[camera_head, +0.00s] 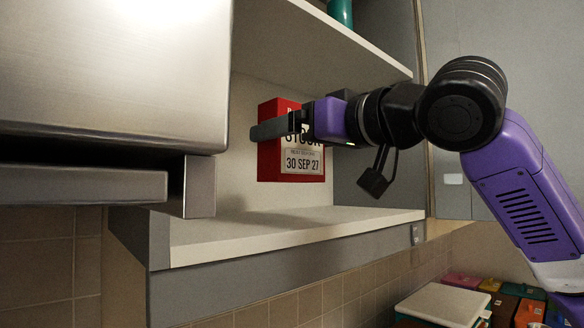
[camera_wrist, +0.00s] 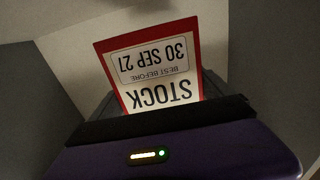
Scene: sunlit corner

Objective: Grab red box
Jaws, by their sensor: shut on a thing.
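The red box (camera_head: 265,140) has a pale label reading "STOCK" and "30 SEP 27". In the head view it is up in an open shelf compartment, its bottom edge above the lower shelf board (camera_head: 290,228). My gripper (camera_head: 290,128) reaches in from the right and is shut on the box, with a dark finger across its front upper part. In the wrist view the red box (camera_wrist: 105,58) stands beyond my gripper, its label upside down in the picture. The fingertips are mostly hidden there.
An upper shelf board (camera_head: 330,45) is close above, with a teal object (camera_head: 341,12) on it. A metal appliance (camera_head: 110,75) fills the left. Several coloured boxes and a pale lid (camera_head: 443,304) sit below at the right.

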